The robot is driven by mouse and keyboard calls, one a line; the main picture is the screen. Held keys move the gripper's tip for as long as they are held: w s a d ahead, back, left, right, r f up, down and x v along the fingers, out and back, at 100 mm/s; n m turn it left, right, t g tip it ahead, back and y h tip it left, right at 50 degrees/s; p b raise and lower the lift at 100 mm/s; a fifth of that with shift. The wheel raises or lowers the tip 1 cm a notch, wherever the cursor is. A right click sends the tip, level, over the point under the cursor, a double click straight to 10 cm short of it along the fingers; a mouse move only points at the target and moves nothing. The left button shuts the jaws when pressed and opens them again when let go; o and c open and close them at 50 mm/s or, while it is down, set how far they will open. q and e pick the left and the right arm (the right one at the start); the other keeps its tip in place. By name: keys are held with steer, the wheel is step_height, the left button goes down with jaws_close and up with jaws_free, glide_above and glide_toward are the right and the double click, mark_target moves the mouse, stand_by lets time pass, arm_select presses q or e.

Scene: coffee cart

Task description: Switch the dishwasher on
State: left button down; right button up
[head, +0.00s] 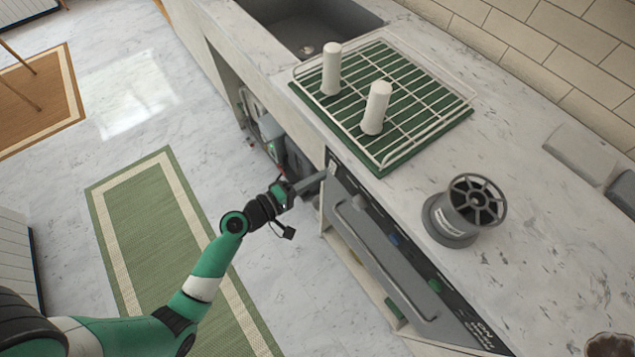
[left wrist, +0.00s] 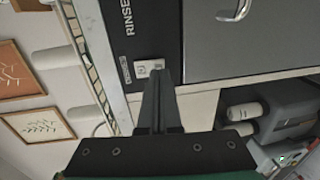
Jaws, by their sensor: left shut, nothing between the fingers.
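The dishwasher (head: 385,262) is built in under the counter, with a grey front and a dark control panel along its top edge. In the left wrist view the dark panel (left wrist: 128,38) carries the lettering "RINSE" and a small white switch (left wrist: 149,67) near its end. The switch also shows in the head view (head: 332,168). My left gripper (head: 321,177) is shut and empty, with its tips at this end of the panel. In the left wrist view its fingertips (left wrist: 158,74) overlap the lower edge of the switch; I cannot tell whether they touch it. My right gripper is not in view.
A green drying mat with a wire rack (head: 448,92) and two white upright cylinders stands on the counter above. A grey round part (head: 462,210) stands to its right. A sink (head: 310,25) is at the back. Grey items (left wrist: 270,105) fill the open space beside the dishwasher.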

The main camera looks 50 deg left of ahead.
arm_select(q)
steer(key=shift+w+d+f, duration=0.1)
steer(key=shift+w+f, duration=0.05)
steer(key=shift+w, duration=0.65)
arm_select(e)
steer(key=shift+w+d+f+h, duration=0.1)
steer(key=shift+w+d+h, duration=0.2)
arm_select(q)
steer(key=shift+s, duration=0.1)
steer(key=shift+w+f+b, duration=0.2)
steer(key=shift+b, duration=0.85)
steer(key=shift+r, duration=0.15)
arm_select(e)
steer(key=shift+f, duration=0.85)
